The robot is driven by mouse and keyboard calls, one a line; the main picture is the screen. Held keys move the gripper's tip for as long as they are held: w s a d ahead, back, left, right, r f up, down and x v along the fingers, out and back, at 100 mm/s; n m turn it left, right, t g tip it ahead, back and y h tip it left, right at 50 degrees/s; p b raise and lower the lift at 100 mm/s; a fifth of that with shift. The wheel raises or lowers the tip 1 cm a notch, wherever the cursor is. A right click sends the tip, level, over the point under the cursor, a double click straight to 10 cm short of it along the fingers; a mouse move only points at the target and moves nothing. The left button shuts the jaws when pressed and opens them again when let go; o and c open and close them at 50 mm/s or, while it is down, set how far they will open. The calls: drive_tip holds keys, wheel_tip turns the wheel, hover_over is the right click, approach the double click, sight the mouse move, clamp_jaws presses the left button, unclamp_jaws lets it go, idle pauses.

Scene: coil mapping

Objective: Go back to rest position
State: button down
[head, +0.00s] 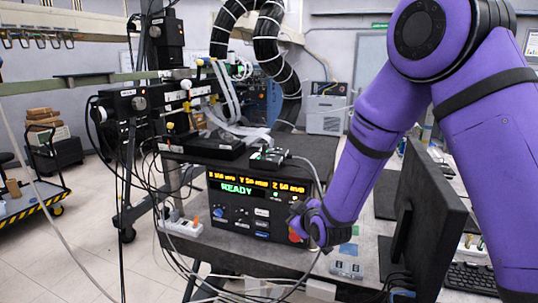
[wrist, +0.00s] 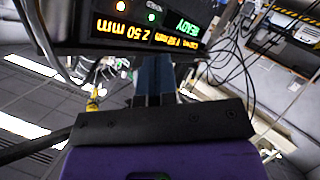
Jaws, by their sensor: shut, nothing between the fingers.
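My gripper (head: 297,226) is at the end of my purple arm, at the right side of the black control box (head: 236,225) in the head view. It is close to the box's front, by the red button (head: 295,236); I cannot tell if it touches. In the wrist view my gripper (wrist: 153,98) shows as two dark fingers together, with nothing held. The control box (wrist: 90,38) is just beyond them, its display lit with READY in green and yellow figures.
Loose cables hang around the control box. A power strip (head: 183,225) lies at its left.

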drive_tip(key=s+d+r+m+g+h, duration=0.2)
drive_tip(key=s+d+r+m, duration=0.1)
drive_tip(key=s+d+r, duration=0.5)
drive_tip(key=s+d+r+m+g+h, duration=0.1)
drive_tip(key=s+d+r+m+g, duration=0.1)
drive_tip(key=s+d+r, duration=0.5)
drive_tip(key=s+d+r+m+g+h, duration=0.1)
drive_tip(key=s+d+r+m+g, duration=0.1)
drive_tip(key=s, duration=0.8)
drive_tip(key=s+d+r+m+g, duration=0.1)
drive_tip(key=s+d+r+m, duration=0.2)
drive_tip(key=s, duration=0.8)
wheel_tip(320, 180, up, 3)
drive_tip(key=shift+s+d+r+m+g+h, duration=0.1)
drive_tip(key=shift+s+d+m+g+h, duration=0.25)
drive_tip(key=shift+d, duration=0.85)
drive_tip(key=shift+w, duration=0.1)
